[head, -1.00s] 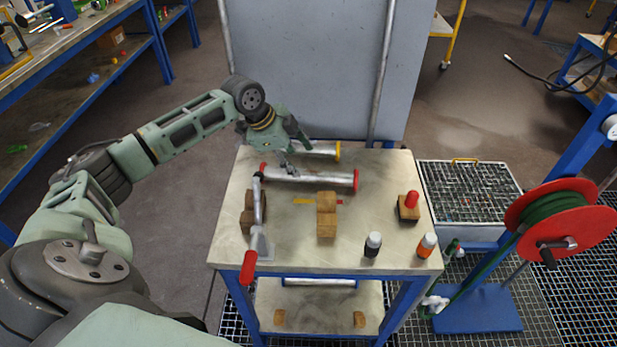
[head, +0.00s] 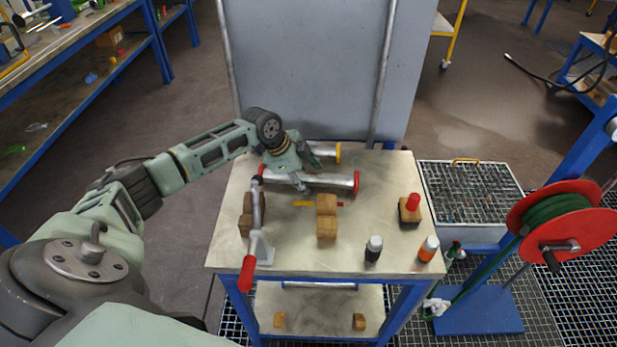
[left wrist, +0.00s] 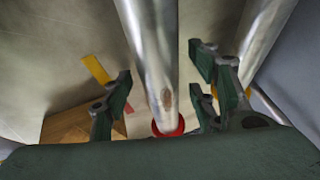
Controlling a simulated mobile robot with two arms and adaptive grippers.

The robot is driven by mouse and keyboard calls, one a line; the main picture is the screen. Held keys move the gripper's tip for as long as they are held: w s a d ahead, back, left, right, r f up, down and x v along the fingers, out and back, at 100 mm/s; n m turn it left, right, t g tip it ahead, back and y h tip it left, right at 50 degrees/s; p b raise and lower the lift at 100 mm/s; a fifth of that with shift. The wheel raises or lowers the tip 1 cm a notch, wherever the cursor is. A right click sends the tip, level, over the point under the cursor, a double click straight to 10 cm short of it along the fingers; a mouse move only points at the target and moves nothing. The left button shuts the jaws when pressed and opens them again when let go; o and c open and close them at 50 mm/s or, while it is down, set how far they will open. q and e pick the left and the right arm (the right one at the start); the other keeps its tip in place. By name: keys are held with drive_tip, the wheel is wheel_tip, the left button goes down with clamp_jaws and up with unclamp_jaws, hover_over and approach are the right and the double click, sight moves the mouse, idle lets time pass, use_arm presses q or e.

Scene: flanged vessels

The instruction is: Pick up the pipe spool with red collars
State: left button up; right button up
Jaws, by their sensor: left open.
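The pipe spool with red collars (head: 335,182) lies across the table, a bare grey metal tube with a red collar at each end. My left gripper (head: 311,175) is over its middle, open. In the left wrist view the spool (left wrist: 150,50) runs between the spread fingers of the gripper (left wrist: 163,82), with a gap on both sides. One red collar (left wrist: 168,128) shows low in that view; the other is out of that frame. My right gripper is not in view.
A second spool with a yellow collar (head: 337,152) lies just behind. Wooden blocks (head: 326,217), a red-handled clamp (head: 246,273), two small bottles (head: 373,249) and a block with a red top (head: 411,203) stand in front. A grey panel (head: 310,70) rises behind the table.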

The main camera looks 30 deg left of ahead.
use_arm(q)
clamp_jaws()
idle(0.4)
drive_tip(key=shift+w+r, duration=0.1)
drive_tip(key=shift+r, duration=0.05)
